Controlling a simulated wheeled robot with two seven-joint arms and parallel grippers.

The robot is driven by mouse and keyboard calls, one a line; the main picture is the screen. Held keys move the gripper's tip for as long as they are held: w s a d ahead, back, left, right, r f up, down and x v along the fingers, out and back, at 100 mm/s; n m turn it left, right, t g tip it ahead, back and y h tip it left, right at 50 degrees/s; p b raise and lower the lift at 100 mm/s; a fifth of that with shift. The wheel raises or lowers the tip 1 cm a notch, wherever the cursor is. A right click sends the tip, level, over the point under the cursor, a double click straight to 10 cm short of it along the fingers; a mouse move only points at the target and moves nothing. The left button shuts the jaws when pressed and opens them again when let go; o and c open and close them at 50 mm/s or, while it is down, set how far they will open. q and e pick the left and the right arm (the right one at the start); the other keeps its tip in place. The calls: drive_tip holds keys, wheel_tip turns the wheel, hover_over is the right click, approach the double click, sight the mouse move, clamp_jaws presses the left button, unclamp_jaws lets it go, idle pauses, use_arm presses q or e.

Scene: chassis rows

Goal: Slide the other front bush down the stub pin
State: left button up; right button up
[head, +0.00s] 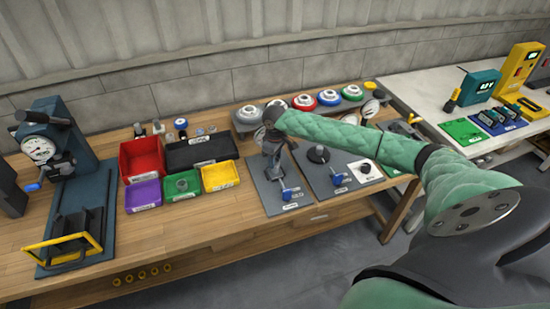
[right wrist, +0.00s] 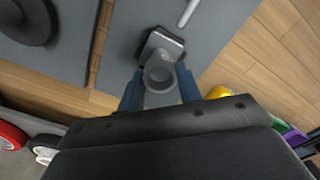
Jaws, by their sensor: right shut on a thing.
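My right gripper (head: 270,160) is over the left grey mat (head: 265,201) on the wooden bench. Just beyond the bush is a dark block with a grey bracket-like part (right wrist: 158,43) on the mat; bush and part overlap in the picture. I cannot tell whether the bush is around a stub pin, as any pin there is hidden. My left gripper is not in view.
The neighbouring grey mat (head: 318,182) holds a black disc with an upright pin (head: 318,154). Red (head: 141,158), black, purple, green and yellow bins stand left. Several coloured round parts line the back. A press (head: 60,150) stands far left.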

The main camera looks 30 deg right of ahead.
drive_tip(key=shift+f, duration=0.5)
drive_tip(key=o, duration=1.1)
